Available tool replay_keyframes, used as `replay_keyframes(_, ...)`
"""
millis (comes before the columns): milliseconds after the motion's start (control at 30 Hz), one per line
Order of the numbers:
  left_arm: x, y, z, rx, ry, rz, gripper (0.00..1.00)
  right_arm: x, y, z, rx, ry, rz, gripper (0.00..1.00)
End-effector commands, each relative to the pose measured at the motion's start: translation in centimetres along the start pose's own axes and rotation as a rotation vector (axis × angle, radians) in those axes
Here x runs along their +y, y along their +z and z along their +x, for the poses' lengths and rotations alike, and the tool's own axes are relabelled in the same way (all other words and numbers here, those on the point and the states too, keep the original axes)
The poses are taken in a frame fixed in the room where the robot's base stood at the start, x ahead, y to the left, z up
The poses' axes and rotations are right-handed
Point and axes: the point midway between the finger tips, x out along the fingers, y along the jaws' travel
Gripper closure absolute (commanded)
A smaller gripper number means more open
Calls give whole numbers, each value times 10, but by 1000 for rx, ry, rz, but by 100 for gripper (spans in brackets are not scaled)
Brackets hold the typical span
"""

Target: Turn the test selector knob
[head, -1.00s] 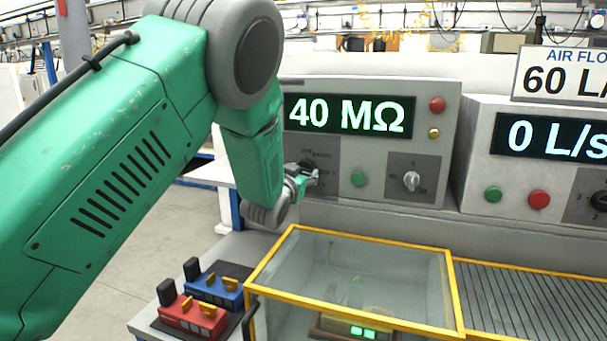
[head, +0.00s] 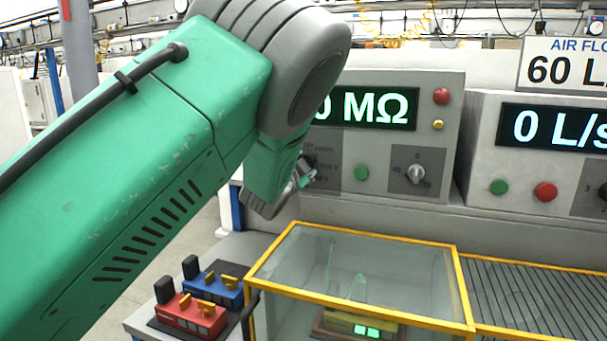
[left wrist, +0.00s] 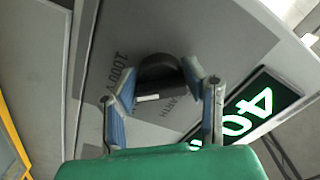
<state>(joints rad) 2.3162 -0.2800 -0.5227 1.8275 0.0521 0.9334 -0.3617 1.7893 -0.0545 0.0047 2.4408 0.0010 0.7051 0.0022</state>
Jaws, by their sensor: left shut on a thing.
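The black test selector knob (left wrist: 160,70) is on the grey panel with printed labels, including "1000 V" and "EARTH", in the left wrist view. In the head view the knob (head: 310,160) is mostly hidden by my left arm. My left gripper (left wrist: 161,88) has one finger on each side of the knob and is shut on it. The gripper (head: 303,178) shows small at the panel in the head view. A white mark shows on the knob's edge. My right gripper is in neither view.
The panel has a green display (head: 365,108), a green button (head: 361,173) and a second silver knob (head: 416,174). Below stands a yellow-framed clear box (head: 360,260). Red (head: 190,315) and blue (head: 215,288) devices lie at its left. An air flow panel (head: 480,150) is at the right.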

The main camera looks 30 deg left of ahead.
Motion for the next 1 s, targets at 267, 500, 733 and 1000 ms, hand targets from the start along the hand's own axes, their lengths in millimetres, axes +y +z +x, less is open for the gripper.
replay_keyframes(267, 0, -7, 1, 16, -3, 131, 90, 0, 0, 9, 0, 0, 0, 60)
replay_keyframes(500, 1, -8, 1, 15, -1, 175, 90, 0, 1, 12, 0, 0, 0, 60)
replay_keyframes(733, 2, -8, 1, 15, 1, 180, 90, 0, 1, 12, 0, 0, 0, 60)
replay_keyframes(1000, 4, -7, 1, 12, 4, 179, 41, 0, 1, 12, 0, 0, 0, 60)
